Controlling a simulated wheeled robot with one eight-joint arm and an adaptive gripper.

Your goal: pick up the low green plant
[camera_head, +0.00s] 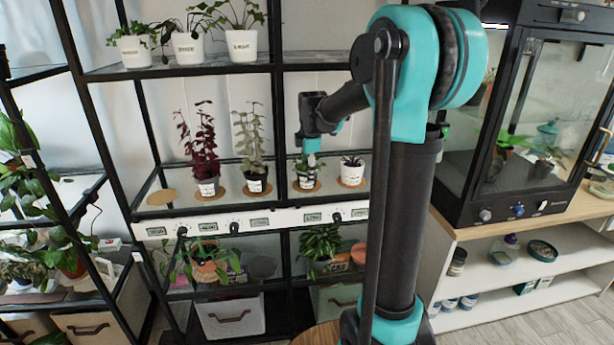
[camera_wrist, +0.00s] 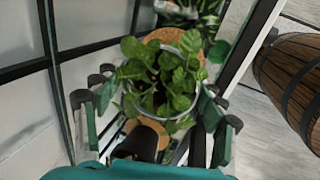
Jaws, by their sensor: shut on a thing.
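The low green plant (camera_head: 306,171) stands upright in a pot on the middle glass shelf, third from the left in its row. From above it shows in the wrist view (camera_wrist: 160,75) as broad green leaves inside a pale pot rim. My gripper (camera_head: 309,160) reaches down over it, with teal fingers on the left and right of the pot in the wrist view (camera_wrist: 157,110). It is shut on the pot. A cork coaster (camera_head: 317,187) is under the pot; whether the pot touches it I cannot tell.
A small dark plant (camera_head: 352,166) stands close on the right. A tall green plant (camera_head: 250,150) and a dark red plant (camera_head: 201,150) stand on the left. An empty cork coaster (camera_head: 161,196) lies at the shelf's left end. Black shelf posts rise nearby.

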